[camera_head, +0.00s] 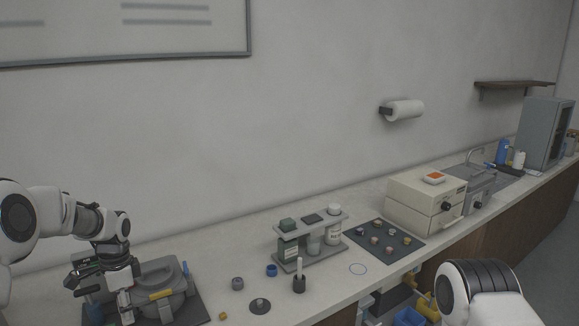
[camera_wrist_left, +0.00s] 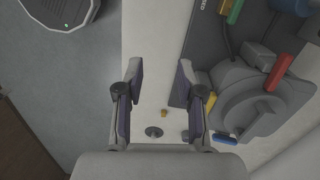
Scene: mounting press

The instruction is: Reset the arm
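My left gripper (camera_head: 103,291) is at the lower left in the head view, in front of and above the grey mounting press (camera_head: 172,283). In the left wrist view its two fingers (camera_wrist_left: 160,72) are spread apart with nothing between them, over the pale counter edge. The press (camera_wrist_left: 236,92) also shows there on the right, with a red handle and a round lid, beside the right finger and apart from it. Part of my right arm (camera_head: 480,290) shows at the lower right in the head view; its gripper is out of the picture.
A rack with bottles (camera_head: 310,240) stands mid-counter, with a dark mat of small round pieces (camera_head: 384,242) to its right. A cream box device (camera_head: 425,203) is farther right. Small pucks (camera_head: 260,305) and a dark holder (camera_head: 299,284) lie on the counter front.

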